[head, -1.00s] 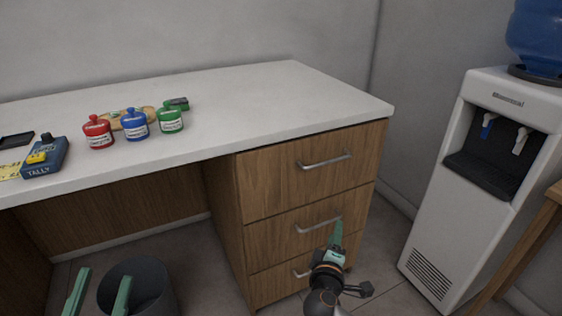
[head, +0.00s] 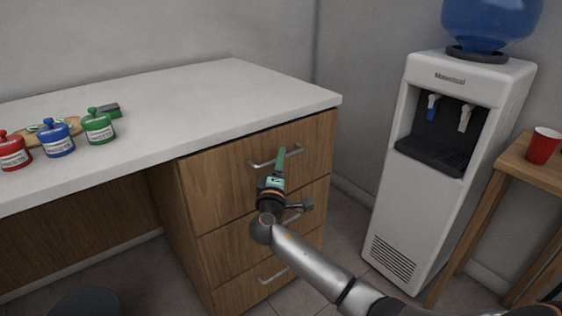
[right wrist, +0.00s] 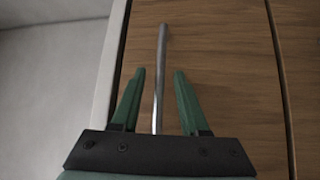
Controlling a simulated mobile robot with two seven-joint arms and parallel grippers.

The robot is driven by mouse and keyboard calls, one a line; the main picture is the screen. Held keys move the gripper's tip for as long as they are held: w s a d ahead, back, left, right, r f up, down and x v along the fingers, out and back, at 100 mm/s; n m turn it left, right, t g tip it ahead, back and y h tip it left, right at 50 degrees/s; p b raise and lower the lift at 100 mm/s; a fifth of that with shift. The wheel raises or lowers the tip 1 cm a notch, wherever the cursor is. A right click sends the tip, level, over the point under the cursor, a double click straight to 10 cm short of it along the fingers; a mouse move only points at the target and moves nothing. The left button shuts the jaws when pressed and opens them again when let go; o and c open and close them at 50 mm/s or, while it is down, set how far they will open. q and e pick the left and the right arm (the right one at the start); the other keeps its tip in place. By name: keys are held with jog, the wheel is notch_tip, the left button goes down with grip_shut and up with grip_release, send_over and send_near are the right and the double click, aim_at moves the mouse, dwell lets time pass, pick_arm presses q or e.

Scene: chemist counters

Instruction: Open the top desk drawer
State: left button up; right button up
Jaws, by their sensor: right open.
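The top drawer (head: 215,190) of the wooden desk is shut, its front flush with the drawers below. Its metal bar handle (head: 262,164) runs across the front, partly hidden behind my right gripper. My right gripper (head: 281,157) is in front of this handle. In the right wrist view the handle (right wrist: 162,55) runs between the two green fingers of the right gripper (right wrist: 160,75), with a gap on each side. The fingers are open. My left gripper is out of the head view.
The white desk top (head: 220,95) overhangs just above the drawer. Red, blue (head: 56,138) and green jars stand at its left. A water cooler (head: 440,170) and a wooden table with a red cup (head: 543,146) are at the right. A bin (head: 85,301) stands below left.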

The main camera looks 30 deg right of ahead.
jog(key=shift+x, duration=0.9)
jog(key=shift+a, duration=0.1)
grip_shut()
dwell(0.8)
